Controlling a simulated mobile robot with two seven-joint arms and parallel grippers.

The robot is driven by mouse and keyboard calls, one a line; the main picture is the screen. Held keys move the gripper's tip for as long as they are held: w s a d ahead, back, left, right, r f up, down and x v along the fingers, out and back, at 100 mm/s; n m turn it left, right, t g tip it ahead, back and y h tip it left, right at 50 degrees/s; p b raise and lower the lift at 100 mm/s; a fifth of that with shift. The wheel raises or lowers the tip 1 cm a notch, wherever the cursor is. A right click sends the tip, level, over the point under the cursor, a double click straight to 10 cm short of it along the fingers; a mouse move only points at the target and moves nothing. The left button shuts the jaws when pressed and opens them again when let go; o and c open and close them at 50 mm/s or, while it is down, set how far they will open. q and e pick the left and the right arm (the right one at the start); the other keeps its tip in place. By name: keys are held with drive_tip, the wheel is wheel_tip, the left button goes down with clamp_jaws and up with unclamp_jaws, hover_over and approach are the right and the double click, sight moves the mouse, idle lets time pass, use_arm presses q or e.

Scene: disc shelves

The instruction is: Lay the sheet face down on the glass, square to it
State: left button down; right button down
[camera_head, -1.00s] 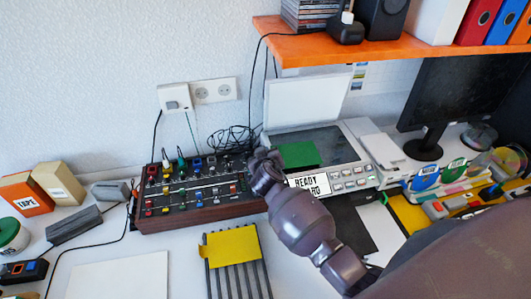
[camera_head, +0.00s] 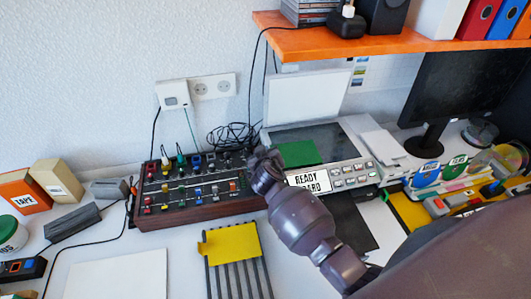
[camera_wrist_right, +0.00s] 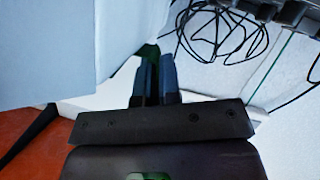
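A flatbed scanner (camera_head: 358,151) stands at the back of the desk with its white lid (camera_head: 306,97) raised. Its dark glass (camera_head: 335,140) faces up. A green sheet (camera_head: 299,153) appears over the left front part of the glass; I cannot tell whether it touches. My right gripper (camera_head: 268,158) is at the scanner's front left corner, its fingers mostly hidden by my arm in the head view. In the right wrist view my right gripper (camera_wrist_right: 155,65) has its fingers close together with a green edge (camera_wrist_right: 151,50) at their tips. My left gripper is not in view.
A mixer with knobs (camera_head: 190,207) stands left of the scanner, and tangled cables (camera_head: 232,135) lie behind it. An orange shelf (camera_head: 400,43) overhangs the back. A yellow sheet (camera_head: 232,245) lies on a striped rack in front. A monitor (camera_head: 440,95) stands at the right.

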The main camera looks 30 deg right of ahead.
drive_tip(key=shift+f, duration=0.15)
drive_tip(key=c, duration=1.2)
unclamp_jaws()
drive_tip(key=shift+c, duration=0.2)
drive_tip(key=v, duration=1)
drive_tip(key=shift+s+a, duration=0.15)
drive_tip(key=shift+s, duration=0.2)
drive_tip(key=shift+r, duration=0.2)
